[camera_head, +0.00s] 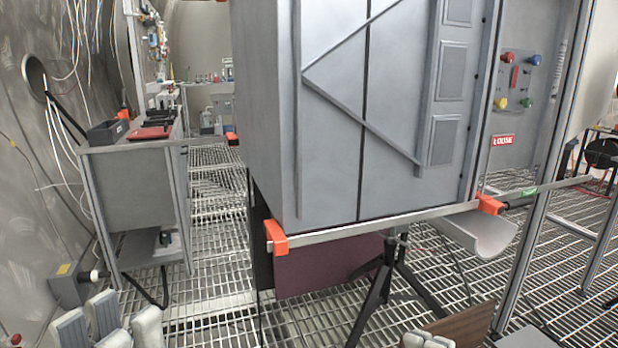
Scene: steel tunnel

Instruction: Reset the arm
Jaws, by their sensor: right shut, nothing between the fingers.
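My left gripper (108,326) is at the bottom left corner. Its pale grey finger pads stand apart with a gap between them, and I see nothing held there. My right gripper (427,340) just shows at the bottom edge, right of the middle. Its pale fingertips are close together, shut and empty. The rest of both arms is outside the picture.
A large grey cabinet (400,120) fills the middle, with an orange-ended bar (370,227) along its lower edge. A black stand (385,285) is below. A grey side table (130,190) is at the left. Open metal grating (215,260) lies between.

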